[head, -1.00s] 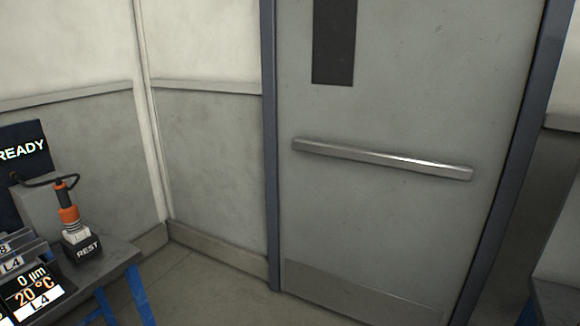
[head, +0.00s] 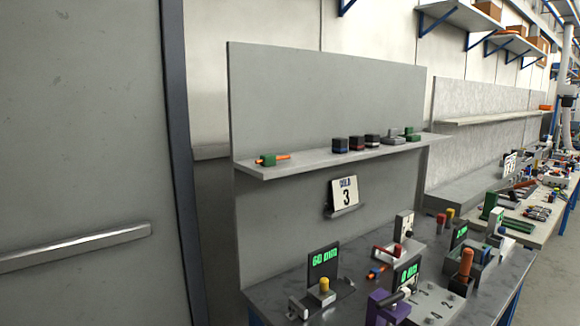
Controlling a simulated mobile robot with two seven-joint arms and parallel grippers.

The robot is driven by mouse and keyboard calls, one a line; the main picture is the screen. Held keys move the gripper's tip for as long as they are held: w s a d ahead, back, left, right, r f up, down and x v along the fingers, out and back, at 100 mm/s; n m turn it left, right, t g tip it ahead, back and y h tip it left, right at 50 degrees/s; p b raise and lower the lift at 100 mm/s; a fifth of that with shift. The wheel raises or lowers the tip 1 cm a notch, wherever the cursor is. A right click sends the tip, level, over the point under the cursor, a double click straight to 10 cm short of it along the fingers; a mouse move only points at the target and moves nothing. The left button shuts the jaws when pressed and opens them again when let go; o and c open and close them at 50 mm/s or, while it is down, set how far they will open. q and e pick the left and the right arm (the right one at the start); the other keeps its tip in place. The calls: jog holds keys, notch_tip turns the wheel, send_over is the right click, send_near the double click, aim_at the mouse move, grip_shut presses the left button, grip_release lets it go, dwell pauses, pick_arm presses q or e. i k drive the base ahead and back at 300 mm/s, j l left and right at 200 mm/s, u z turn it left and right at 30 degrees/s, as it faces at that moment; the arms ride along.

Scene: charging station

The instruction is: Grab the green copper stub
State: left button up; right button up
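A small green piece with an orange, copper-like rod through it (head: 270,160) lies at the left end of the grey wall shelf (head: 330,158). It may be the green copper stub, but it is too small to be sure. A grey and green block (head: 409,134) sits near the right end of the same shelf. Neither of my grippers shows in the head view.
Several dark blocks with coloured bands (head: 356,143) stand on the shelf. Below is a bench (head: 270,296) crowded with fixtures, a "60 mm" display (head: 323,259) and a "COLD 3" card (head: 345,191). A grey door (head: 80,130) fills the left. Another cluttered bench (head: 530,232) runs along the right.

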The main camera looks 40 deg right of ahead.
aim_at(267, 161)
jog(key=i+j+z, duration=0.1)
jog(key=z, duration=0.3)
jog(key=i+j+z, duration=0.15)
jog(key=z, duration=0.2)
jog(key=i+j+z, duration=0.2)
jog(key=z, duration=0.2)
jog(key=i+j+z, duration=0.45)
jog(key=j+z, duration=0.25)
